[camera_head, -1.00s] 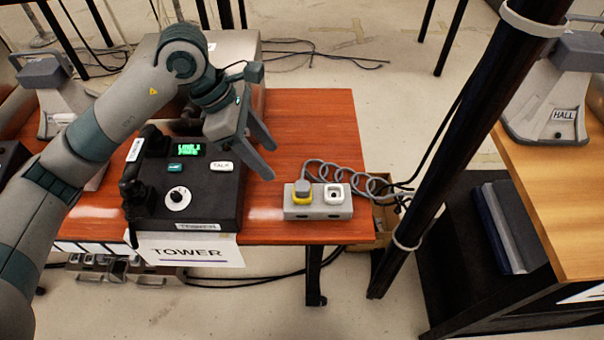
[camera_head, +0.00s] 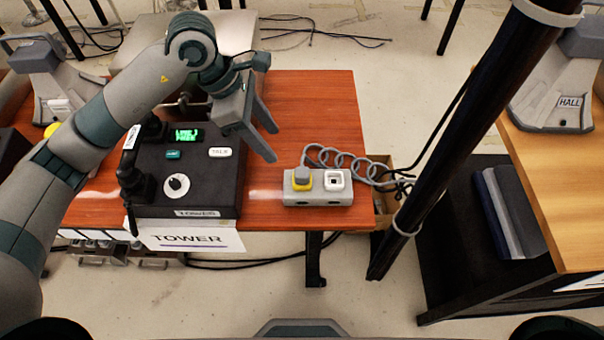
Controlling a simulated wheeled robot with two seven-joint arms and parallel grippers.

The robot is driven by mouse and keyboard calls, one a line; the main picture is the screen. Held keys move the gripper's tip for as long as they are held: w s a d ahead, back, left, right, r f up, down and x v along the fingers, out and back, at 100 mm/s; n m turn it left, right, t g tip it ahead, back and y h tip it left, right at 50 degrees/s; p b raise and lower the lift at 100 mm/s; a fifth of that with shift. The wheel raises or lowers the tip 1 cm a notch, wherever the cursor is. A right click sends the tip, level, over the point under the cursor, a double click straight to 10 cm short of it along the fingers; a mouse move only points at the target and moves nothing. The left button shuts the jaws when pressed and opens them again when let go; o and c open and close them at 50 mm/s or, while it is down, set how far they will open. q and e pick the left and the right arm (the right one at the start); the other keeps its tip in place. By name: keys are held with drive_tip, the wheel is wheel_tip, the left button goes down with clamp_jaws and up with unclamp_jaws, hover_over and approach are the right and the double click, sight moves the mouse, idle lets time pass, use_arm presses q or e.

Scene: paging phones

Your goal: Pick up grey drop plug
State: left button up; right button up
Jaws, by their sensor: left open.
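The grey drop plug (camera_head: 303,174) sits in the yellow-rimmed socket on the left of a small grey socket box (camera_head: 318,198). A coiled grey cord (camera_head: 352,161) runs from it to the right. The other socket (camera_head: 335,180), white-rimmed, is empty. My left gripper (camera_head: 274,142) is open and empty, above the table, left of and beyond the plug, with a clear gap between them. My right gripper does not show.
A black TOWER phone (camera_head: 190,179) with a handset (camera_head: 138,185) stands left of the socket box. A dark post (camera_head: 455,140) rises to the right, before a wooden table with a HALL phone (camera_head: 557,100). The red-brown table (camera_head: 325,105) is bare behind the box.

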use_arm(q)
drive_tip(key=p+x, duration=0.1)
drive_tip(key=x, duration=0.2)
drive_tip(key=p, duration=0.2)
approach(300, 172)
wheel_tip(300, 172, down, 3)
drive_tip(key=shift+s+d+f, duration=0.35)
drive_tip(key=shift+d+f, duration=0.1)
drive_tip(key=shift+f, duration=0.05)
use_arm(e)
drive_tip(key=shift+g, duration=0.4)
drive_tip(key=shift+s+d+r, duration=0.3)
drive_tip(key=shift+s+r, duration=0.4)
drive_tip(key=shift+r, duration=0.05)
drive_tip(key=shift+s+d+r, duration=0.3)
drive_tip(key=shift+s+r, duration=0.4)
use_arm(q)
drive_tip(key=shift+d, duration=0.1)
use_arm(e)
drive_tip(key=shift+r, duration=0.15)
